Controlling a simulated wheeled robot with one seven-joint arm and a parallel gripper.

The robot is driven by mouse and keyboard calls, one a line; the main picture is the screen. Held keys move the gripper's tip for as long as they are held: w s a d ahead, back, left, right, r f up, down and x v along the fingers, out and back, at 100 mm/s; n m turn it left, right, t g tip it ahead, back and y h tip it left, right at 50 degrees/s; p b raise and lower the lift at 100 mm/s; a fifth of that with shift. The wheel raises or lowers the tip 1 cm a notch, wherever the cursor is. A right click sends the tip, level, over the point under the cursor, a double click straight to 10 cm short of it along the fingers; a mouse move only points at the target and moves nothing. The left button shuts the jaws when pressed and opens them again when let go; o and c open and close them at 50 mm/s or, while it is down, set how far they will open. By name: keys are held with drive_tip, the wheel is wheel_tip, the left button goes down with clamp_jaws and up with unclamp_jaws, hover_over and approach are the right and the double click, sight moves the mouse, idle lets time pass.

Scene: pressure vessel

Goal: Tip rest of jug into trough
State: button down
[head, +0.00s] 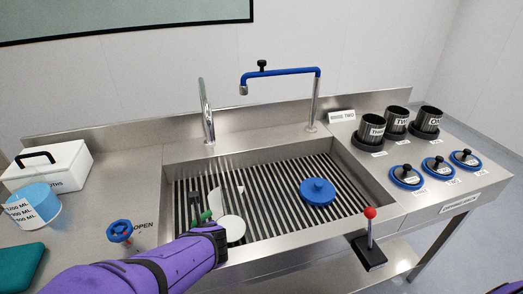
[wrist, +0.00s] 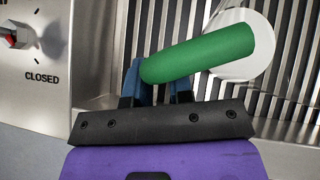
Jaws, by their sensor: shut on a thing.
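My gripper (wrist: 165,85) has its blue fingers shut on a green handle, which shows in the wrist view (wrist: 205,55). In the head view the handle (head: 206,215) joins the pale jug (head: 228,194), held over the left part of the slatted trough (head: 270,232). The jug looks tipped over, with a round white face (head: 233,228) toward me. This pale round part also shows behind the handle in the wrist view (wrist: 258,62). The jug's mouth and contents cannot be made out, and no stream is visible.
A blue knobbed lid (head: 318,191) lies on the slats. Two taps (head: 207,110) stand behind. A blue valve wheel (head: 119,231) is at left, a red-knobbed lever (head: 370,214) at front right. Labelled black cups (head: 372,133) and blue-rimmed lids (head: 407,177) occupy the right counter.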

drive_tip(key=shift+r, duration=1.5)
